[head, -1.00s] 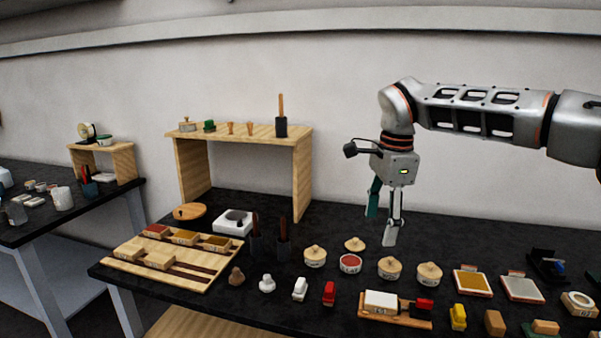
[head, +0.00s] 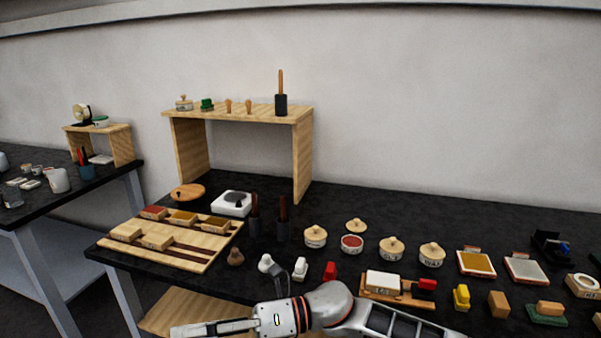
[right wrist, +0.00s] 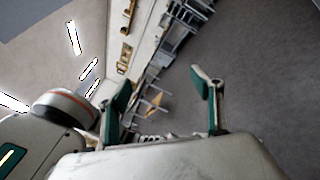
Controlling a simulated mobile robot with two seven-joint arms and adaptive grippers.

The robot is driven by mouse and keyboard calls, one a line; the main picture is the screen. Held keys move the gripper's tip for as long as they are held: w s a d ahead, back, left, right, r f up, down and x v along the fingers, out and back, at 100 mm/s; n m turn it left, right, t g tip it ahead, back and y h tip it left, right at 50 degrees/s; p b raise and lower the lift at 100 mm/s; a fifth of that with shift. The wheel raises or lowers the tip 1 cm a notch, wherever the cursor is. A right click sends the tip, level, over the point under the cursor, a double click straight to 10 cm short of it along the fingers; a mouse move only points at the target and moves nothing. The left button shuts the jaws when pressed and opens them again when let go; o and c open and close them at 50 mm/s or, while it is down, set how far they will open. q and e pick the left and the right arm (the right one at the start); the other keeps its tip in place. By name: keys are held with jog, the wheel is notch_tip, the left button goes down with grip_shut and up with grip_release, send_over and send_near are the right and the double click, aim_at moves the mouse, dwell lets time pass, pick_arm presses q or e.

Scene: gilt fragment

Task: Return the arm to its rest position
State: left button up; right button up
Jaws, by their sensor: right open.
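My right arm (head: 345,308) reaches in along the bottom of the head view, low in front of the black table's near edge. Its gripper (head: 195,330) points left there, with the lower part cut off by the frame. In the right wrist view the two green-padded fingers of this gripper (right wrist: 160,82) stand wide apart, with nothing between them. My left gripper is not in view.
The black table (head: 370,205) holds a wooden tray (head: 190,258), lidded pots (head: 391,250), stamps and ink pads (head: 476,264). A wooden shelf (head: 235,113) stands at the back. A second table (head: 100,200) is at left.

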jog(key=w+d+f+m+t+h+b, duration=0.1)
jog(key=w+d+f+m+t+h, duration=0.1)
jog(key=d+f+m+t, duration=0.6)
jog(key=w+d+f+m+t+h, duration=0.1)
jog(key=w+d+m+t, duration=0.3)
jog(key=m, duration=0.8)
jog(key=w+d+f+m+t+h+b, duration=0.1)
jog(key=d+f+m+t+h, duration=0.15)
jog(key=f+m+t, duration=0.55)
jog(key=s+d+f+m+g+h, duration=0.2)
jog(key=s+d+f+m+h, duration=0.3)
jog(key=d+f, duration=0.6)
jog(key=s+d+f+m+g+h+b, duration=0.1)
jog(key=s+d+f+m+g+h, duration=0.2)
jog(key=s+d+f+m, duration=0.6)
jog(key=s+d+f+h, duration=0.1)
jog(key=s+d, duration=0.2)
jog(key=shift+d+f+m+h, duration=0.35)
jog(key=shift+d+f+m, duration=0.05)
